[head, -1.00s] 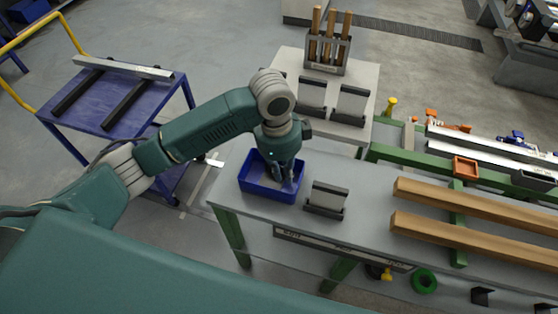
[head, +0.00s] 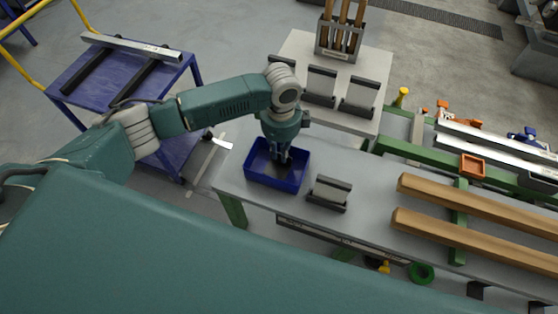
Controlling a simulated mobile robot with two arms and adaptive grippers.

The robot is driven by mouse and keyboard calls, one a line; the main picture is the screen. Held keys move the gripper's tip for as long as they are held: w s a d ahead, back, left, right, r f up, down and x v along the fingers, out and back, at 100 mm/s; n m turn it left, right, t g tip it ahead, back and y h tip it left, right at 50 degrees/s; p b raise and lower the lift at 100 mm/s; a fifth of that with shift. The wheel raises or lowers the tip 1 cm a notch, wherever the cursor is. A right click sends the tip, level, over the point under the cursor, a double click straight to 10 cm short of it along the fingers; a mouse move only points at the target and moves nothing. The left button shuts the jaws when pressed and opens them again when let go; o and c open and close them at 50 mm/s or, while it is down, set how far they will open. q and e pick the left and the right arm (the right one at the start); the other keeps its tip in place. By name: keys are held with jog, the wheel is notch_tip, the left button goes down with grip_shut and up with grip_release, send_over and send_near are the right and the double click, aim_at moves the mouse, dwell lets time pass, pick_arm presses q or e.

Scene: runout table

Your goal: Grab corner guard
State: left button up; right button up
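A blue open-topped bin (head: 263,180) stands on the near left end of the grey workbench (head: 375,185). My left gripper (head: 283,158) points down over it, with its fingers at or just inside the opening. The fingers are dark and small, so I cannot tell whether they are open or shut, or hold anything. The bin's inside is partly hidden by the gripper, and I cannot make out a corner guard in it. My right gripper is not in view.
A grey card holder (head: 328,193) stands just right of the bin. Two wooden beams (head: 470,238) lie further right. Behind is a side table (head: 300,45) with similar holders and a tool rack (head: 338,38). A blue cart (head: 85,100) stands left.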

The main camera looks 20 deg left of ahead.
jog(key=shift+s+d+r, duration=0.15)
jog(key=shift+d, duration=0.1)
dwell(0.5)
